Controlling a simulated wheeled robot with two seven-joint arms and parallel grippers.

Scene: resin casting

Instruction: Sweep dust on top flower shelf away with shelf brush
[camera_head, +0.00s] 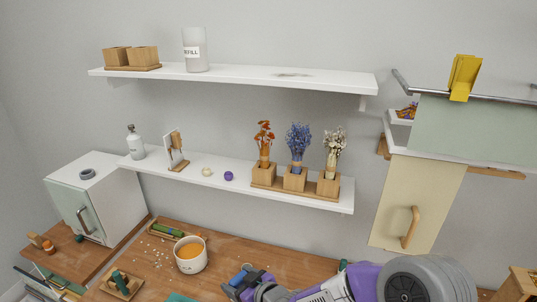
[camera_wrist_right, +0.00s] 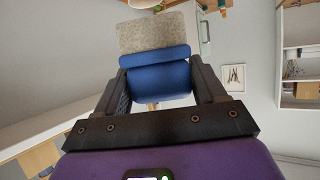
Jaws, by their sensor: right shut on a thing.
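The upper white shelf (camera_head: 230,78) carries a dark grey dust patch (camera_head: 293,75) on its right half. My right gripper (camera_head: 246,281) is low at the bottom of the head view, below the flower shelf and well away from the dust. It is shut on the shelf brush, whose blue part (camera_head: 238,277) shows in the head view. In the right wrist view the blue brush (camera_wrist_right: 158,80) sits between the two dark fingers (camera_wrist_right: 160,88), with its beige bristle block (camera_wrist_right: 158,32) beyond them. My left gripper is not in view.
Wooden boxes (camera_head: 131,57) and a white refill bottle (camera_head: 195,50) stand on the upper shelf's left half; its right half is otherwise clear. Dried flowers in wooden pots (camera_head: 295,178) stand on the lower shelf (camera_head: 220,177). A cabinet (camera_head: 415,203) hangs at right.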

